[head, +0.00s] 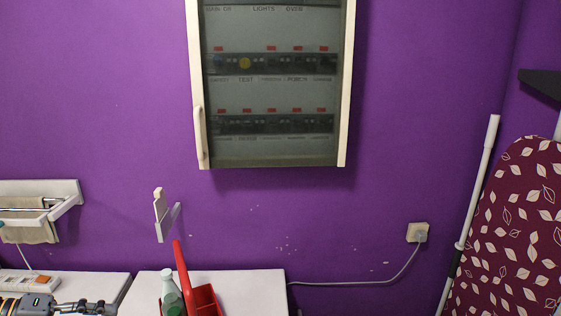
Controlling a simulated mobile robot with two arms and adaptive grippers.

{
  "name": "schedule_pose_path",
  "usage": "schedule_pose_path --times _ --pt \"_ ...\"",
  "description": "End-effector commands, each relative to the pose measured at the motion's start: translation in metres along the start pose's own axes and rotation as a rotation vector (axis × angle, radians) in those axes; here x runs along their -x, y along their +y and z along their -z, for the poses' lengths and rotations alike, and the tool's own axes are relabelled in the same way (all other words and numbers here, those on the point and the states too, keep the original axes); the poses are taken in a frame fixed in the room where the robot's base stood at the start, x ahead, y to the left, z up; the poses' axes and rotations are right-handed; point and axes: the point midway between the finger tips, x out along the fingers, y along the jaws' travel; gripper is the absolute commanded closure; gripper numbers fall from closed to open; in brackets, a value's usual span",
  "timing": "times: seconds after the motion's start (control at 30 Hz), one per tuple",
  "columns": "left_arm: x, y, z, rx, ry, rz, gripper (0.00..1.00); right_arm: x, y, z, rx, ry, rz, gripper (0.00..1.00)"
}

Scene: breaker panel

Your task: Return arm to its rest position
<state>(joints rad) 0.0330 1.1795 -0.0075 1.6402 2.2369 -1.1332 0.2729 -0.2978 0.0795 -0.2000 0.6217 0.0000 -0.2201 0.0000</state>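The breaker panel (270,90) hangs on the purple wall at the top centre. Its framed, see-through door appears shut, with a pale handle (198,132) on the left side. Rows of breakers, red marks and one yellow spot show behind the pane. My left gripper (100,308) is low at the bottom left, well below and left of the panel, and touches nothing of it. It is partly cut off by the picture's edge, so its finger opening is unclear. My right gripper is out of view.
A white surface (240,282) below holds a red dustpan-like item (203,299) and a green bottle (171,295). A power strip (30,281) lies by my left arm. A wall hook (164,215), towel rack (60,192), socket (417,232) and ironing board (510,230) stand around.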

Motion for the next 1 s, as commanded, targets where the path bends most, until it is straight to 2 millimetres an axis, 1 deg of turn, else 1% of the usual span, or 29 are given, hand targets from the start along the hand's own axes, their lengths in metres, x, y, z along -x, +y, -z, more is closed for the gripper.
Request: schedule_pose_path --times 0.27,0.37,0.47,0.57,0.67,0.7,0.8,0.9,1.0 --pt "-0.034 -0.038 -0.034 -0.061 -0.072 0.085 0.55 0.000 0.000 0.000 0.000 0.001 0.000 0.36" --pt "-0.050 -0.057 -0.052 -0.099 -0.106 0.128 0.55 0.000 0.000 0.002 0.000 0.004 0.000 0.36" --pt "-0.068 -0.077 -0.074 -0.145 -0.147 0.177 0.55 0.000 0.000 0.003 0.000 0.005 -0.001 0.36" --pt "-0.087 -0.100 -0.101 -0.206 -0.191 0.233 0.55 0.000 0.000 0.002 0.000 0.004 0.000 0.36" --pt "-0.110 -0.125 -0.134 -0.285 -0.239 0.301 0.55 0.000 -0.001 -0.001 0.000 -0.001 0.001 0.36" --pt "-0.119 -0.136 -0.149 -0.326 -0.256 0.333 0.55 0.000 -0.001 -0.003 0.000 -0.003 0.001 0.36" --pt "-0.140 -0.157 -0.185 -0.431 -0.289 0.416 0.55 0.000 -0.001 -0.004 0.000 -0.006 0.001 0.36" --pt "-0.154 -0.171 -0.212 -0.530 -0.294 0.502 0.55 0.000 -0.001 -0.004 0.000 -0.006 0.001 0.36" --pt "-0.162 -0.177 -0.234 -0.613 -0.278 0.591 0.55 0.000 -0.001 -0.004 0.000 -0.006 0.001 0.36"
